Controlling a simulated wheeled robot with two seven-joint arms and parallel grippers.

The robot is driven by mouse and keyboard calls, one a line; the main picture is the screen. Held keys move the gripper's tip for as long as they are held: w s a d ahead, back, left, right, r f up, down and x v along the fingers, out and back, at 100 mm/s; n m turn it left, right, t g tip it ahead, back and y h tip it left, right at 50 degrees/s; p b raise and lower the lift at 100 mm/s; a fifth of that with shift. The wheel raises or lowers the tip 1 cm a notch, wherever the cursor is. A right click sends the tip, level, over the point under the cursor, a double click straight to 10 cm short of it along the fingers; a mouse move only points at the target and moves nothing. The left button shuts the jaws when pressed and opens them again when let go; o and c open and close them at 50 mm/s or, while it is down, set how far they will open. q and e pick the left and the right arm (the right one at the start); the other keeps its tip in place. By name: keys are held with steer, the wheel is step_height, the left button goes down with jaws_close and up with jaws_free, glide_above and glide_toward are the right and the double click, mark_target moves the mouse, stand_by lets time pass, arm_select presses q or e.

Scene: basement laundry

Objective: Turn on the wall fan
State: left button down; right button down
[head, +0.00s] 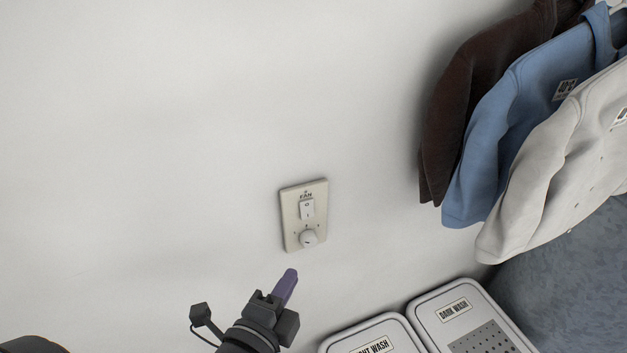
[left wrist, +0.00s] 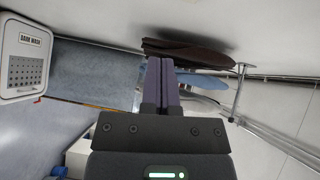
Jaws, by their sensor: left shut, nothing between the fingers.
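A cream wall plate (head: 291,217) marked FAN is on the white wall in the middle of the head view. It has a white rocker switch (head: 307,209) in its upper part and a round white knob (head: 308,238) below. My left gripper (head: 289,284) is just below the plate in the head view, its purple fingers pointing up toward it. The fingers look apart from the plate. In the left wrist view the left gripper's fingers (left wrist: 161,82) are together with nothing between them; the plate is not visible there. My right gripper is not in view.
Brown (head: 452,120), blue (head: 492,140) and off-white (head: 545,165) shirts hang at the right. Bins labelled DARK WASH (head: 424,316) and, partly cut off, another WASH (head: 398,325) stand at the bottom right. The wall left of the plate is bare.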

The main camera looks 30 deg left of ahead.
arm_select(q)
glide_toward(313, 215)
steer(key=w+d, duration=0.2)
steer(key=w, duration=0.2)
steer(key=shift+w+a+f+p, duration=0.15)
steer(key=shift+w+a+p, duration=0.15)
steer(key=shift+w+a, duration=0.3)
steer(key=shift+w+a+f+p, duration=0.15)
steer(key=shift+w+a+p, duration=0.15)
steer(key=shift+w+a, duration=0.3)
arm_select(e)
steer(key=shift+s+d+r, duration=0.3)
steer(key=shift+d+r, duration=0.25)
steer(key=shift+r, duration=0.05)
